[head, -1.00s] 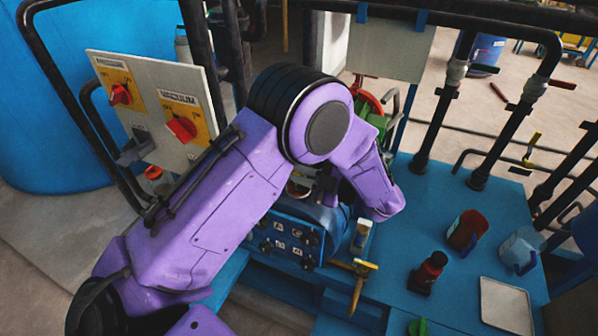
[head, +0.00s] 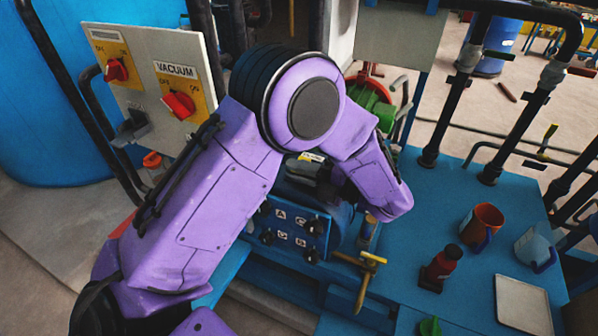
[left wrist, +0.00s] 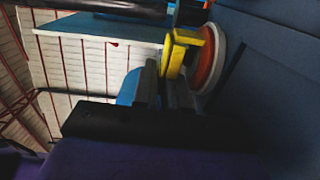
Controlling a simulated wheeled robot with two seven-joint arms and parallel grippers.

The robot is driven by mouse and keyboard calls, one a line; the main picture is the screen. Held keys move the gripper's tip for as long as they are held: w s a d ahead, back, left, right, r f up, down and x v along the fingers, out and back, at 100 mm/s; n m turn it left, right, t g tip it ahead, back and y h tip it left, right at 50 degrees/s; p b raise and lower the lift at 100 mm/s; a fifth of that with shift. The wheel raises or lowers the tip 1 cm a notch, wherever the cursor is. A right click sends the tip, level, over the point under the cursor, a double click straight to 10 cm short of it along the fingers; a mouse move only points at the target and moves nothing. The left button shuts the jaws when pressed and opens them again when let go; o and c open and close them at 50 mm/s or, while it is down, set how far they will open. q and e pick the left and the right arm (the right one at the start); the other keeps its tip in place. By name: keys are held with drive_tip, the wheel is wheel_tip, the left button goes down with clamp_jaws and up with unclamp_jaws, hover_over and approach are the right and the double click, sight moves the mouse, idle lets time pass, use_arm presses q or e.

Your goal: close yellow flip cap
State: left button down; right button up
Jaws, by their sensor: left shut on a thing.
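The yellow flip cap (left wrist: 180,50) shows in the left wrist view as a bent yellow piece beside a round orange and white part (left wrist: 208,58). My left gripper (left wrist: 164,76) has its fingertips at the near edge of the yellow piece and is shut on it. In the head view my purple left arm reaches over the blue autoclave unit (head: 300,235), and its wrist hides most of the gripper and the cap. My right gripper is in neither view.
A grey panel (head: 150,75) with red vacuum switches stands at the left. Black pipes rise behind.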

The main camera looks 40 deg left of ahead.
use_arm(q)
drive_tip(key=shift+n, duration=0.4)
drive_tip(key=c, duration=1.2)
unclamp_jaws()
drive_tip(key=shift+c, duration=0.2)
drive_tip(key=shift+f, duration=0.15)
